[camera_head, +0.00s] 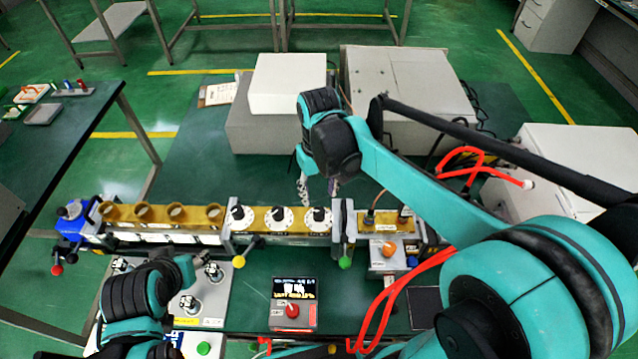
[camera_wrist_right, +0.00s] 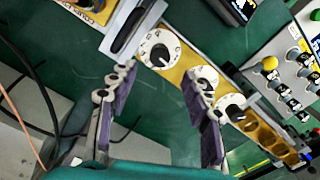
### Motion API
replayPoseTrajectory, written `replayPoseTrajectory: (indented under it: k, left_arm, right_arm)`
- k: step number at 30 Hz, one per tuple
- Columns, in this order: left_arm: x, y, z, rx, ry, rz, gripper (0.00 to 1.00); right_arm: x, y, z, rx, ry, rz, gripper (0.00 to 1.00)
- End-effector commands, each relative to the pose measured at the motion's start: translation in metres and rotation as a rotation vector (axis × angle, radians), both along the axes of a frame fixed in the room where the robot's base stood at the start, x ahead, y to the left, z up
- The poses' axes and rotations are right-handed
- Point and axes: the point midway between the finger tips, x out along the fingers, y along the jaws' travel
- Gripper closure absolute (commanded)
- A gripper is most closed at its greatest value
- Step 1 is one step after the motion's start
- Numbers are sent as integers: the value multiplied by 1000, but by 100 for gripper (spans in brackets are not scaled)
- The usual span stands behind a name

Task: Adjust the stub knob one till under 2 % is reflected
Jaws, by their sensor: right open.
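Three stub knobs with black pointers on white dials sit in a row on the brass waveguide: left (camera_head: 238,217), middle (camera_head: 278,219) and right (camera_head: 318,219). Which is number one cannot be read. My right gripper (camera_head: 318,190) points down just behind the right knob. In the right wrist view, its two fingers (camera_wrist_right: 160,80) are apart and empty, with that knob's dial (camera_wrist_right: 160,48) just beyond the tips. The middle dial is partly hidden by a finger. A small display (camera_head: 294,287) with white and yellow text stands in front; its figures are too small to read. My left gripper (camera_head: 197,263) is low at the left, its fingers unclear.
A clamp flange (camera_head: 343,225) with a green ball handle stands right beside the right knob. A panel with black knobs (camera_head: 190,302) lies near my left gripper. Red cables (camera_head: 405,290) run at the right.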

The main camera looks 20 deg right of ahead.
Motion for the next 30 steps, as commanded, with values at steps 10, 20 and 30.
replayPoseTrajectory:
  k: [10,20,30]
  left_arm:
    - [0,0,0,0,0,0,53]
    - [0,0,0,0,0,0,53]
    - [0,0,0,0,0,0,53]
  right_arm:
    - [0,0,31,0,0,0,51]
    - [0,0,31,0,0,0,51]
    - [-21,-10,33,9,-92,-26,51]
